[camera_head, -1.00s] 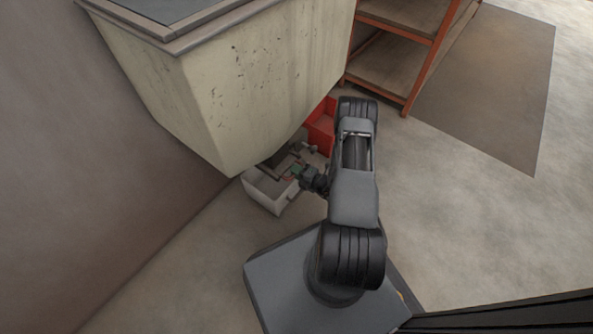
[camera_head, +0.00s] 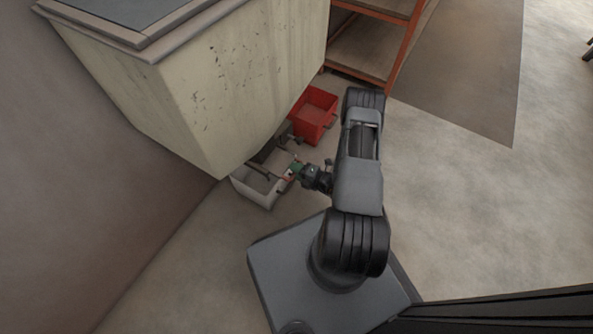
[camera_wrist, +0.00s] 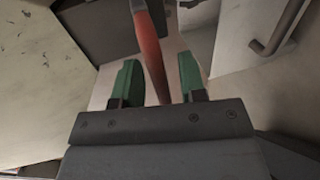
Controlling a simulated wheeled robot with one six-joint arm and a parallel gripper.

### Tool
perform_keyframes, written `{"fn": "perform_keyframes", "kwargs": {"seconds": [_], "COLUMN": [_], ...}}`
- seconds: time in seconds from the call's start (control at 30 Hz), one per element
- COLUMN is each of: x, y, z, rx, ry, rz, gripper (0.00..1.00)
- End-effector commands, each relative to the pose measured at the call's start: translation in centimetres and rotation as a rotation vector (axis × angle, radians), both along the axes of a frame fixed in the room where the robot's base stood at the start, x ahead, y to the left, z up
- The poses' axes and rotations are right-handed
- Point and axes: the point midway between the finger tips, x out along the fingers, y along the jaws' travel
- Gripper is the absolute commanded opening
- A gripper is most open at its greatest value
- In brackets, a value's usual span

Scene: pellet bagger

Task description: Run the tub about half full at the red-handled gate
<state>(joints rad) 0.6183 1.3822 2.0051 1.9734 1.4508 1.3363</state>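The red handle (camera_wrist: 148,40) of the gate runs between the two green fingers of my gripper (camera_wrist: 160,64) in the wrist view. The fingers are apart, with gaps showing beside the handle, more on the right. In the head view my gripper (camera_head: 297,169) is low beside the hopper, over the right side of a white tub (camera_head: 262,198). The tub sits on the floor under the hopper's lower edge. How full it is cannot be made out. The gate itself is mostly hidden under the hopper.
The large cream hopper (camera_head: 215,95) overhangs the tub on the left. A red bin (camera_head: 314,117) stands on the floor behind my gripper. An orange-framed shelf (camera_head: 372,45) stands at the back.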

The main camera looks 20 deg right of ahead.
Motion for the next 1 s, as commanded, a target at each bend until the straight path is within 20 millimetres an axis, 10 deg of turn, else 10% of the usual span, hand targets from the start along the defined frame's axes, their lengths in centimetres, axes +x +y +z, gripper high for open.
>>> {"fn": "perform_keyframes", "kwargs": {"seconds": [0.37, 1.0], "x": [-0.8, -9.7], "y": [-0.7, -6.5], "z": [0.4, 2.7], "rx": [0.001, 0.000], "ry": [0.002, 0.000], "rz": [-0.003, -0.004], "gripper": [0.39, 0.39]}}
